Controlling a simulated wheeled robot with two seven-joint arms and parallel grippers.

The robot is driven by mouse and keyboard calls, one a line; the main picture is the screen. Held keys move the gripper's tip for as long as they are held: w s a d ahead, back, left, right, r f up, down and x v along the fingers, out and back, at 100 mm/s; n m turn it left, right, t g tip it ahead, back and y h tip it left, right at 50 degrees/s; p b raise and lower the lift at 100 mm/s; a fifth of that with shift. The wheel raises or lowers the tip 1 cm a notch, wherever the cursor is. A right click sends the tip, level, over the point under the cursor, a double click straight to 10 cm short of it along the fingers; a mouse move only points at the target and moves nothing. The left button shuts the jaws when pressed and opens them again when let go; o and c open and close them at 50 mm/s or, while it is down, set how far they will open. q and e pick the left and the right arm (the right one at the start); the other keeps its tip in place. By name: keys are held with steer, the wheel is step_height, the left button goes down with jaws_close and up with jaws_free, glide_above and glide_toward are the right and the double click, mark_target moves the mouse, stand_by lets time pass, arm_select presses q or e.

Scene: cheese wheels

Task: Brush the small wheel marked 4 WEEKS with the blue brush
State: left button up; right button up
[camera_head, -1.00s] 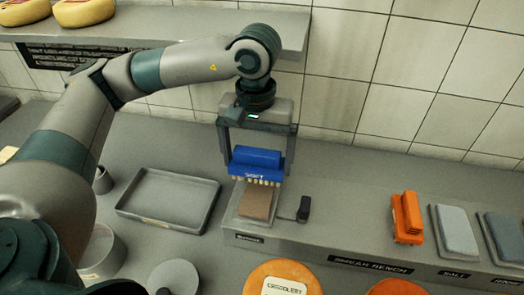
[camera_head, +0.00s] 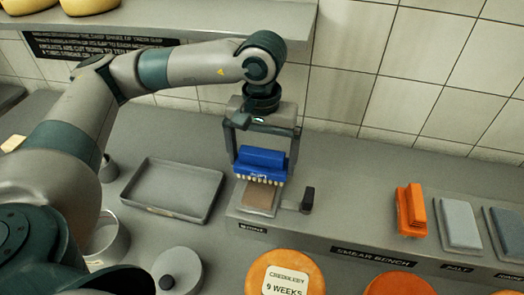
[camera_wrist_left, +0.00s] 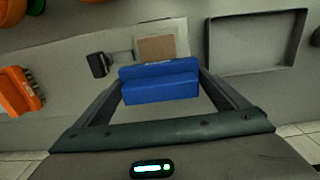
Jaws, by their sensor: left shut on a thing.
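My left gripper (camera_head: 262,155) is shut on the blue brush (camera_head: 260,158), whose pale bristles point down. The brush is over a brown pad in a light holder (camera_head: 258,198) on the raised bench ledge; I cannot tell whether the bristles touch the pad. In the left wrist view the blue brush (camera_wrist_left: 160,82) sits between the fingers. An orange wheel (camera_head: 285,275) with a label reading 9 WEEKS is at the bottom edge. Another orange wheel (camera_head: 400,285) is partly cut off, its label not visible. No 4 WEEKS mark shows. My right gripper is not in view.
An orange brush (camera_head: 411,210) and grey pads (camera_head: 460,224) lie on the ledge to the right. A black-handled item (camera_head: 307,199) is beside the holder. An empty grey tray (camera_head: 172,190) and a round lidded pot (camera_head: 178,270) are to the left. Wheels (camera_head: 90,5) rest on the upper shelf.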

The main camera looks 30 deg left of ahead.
mark_target(262, 169)
arm_select(q)
step_height(262, 169, down, 2)
steer(key=shift+f, duration=0.4)
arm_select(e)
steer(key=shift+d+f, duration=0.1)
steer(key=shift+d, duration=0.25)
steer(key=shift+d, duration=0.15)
arm_select(q)
steer(key=shift+f, duration=0.15)
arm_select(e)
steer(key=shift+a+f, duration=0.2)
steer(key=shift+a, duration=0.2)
arm_select(q)
steer(key=shift+f+b, duration=0.3)
steer(key=shift+b, duration=0.35)
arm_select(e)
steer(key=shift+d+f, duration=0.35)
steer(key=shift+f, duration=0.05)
arm_select(q)
steer(key=shift+f, duration=0.1)
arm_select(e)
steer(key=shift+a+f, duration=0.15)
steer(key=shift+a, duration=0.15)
arm_select(q)
steer(key=shift+b, duration=0.4)
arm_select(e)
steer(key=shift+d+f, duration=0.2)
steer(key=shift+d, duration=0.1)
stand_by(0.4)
